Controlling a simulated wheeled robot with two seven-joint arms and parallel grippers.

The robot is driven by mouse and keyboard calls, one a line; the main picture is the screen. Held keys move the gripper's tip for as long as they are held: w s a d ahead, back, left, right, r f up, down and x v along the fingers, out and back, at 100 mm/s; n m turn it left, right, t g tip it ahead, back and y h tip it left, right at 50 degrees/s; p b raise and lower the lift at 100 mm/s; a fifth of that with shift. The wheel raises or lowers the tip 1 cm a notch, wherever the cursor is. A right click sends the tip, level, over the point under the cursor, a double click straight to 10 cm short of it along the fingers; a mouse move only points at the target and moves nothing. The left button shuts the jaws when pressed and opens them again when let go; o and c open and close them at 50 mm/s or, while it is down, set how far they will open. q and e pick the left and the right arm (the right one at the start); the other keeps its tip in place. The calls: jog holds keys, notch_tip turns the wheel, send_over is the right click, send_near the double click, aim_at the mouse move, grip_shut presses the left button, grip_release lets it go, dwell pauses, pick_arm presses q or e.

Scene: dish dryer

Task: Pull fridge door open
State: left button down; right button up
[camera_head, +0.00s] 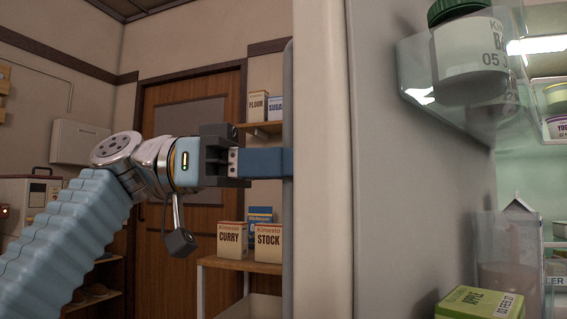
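The fridge door (375,150) stands swung open, seen nearly edge-on, with its inner side facing right. Its long grey vertical handle (288,90) runs along the outer side. My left gripper (284,162) reaches in from the left at mid-height, its blue finger lying across the handle. It looks shut on the handle; the far finger is hidden. My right gripper is out of view.
A clear door bin (415,75) holds a green-lidded jar (468,55). Left behind the door are a wooden door (165,110) and a shelf with boxes (230,264).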

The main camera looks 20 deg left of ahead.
pick_arm(q)
jog(key=c, duration=1.1)
grip_release()
jog(key=shift+w+d, duration=0.15)
jog(key=shift+w, duration=0.1)
jog(key=shift+s, duration=0.1)
jog(key=s+a+p, duration=0.1)
jog(key=a+p, duration=0.1)
jog(key=a, duration=1.1)
jog(key=shift+s+a, duration=0.4)
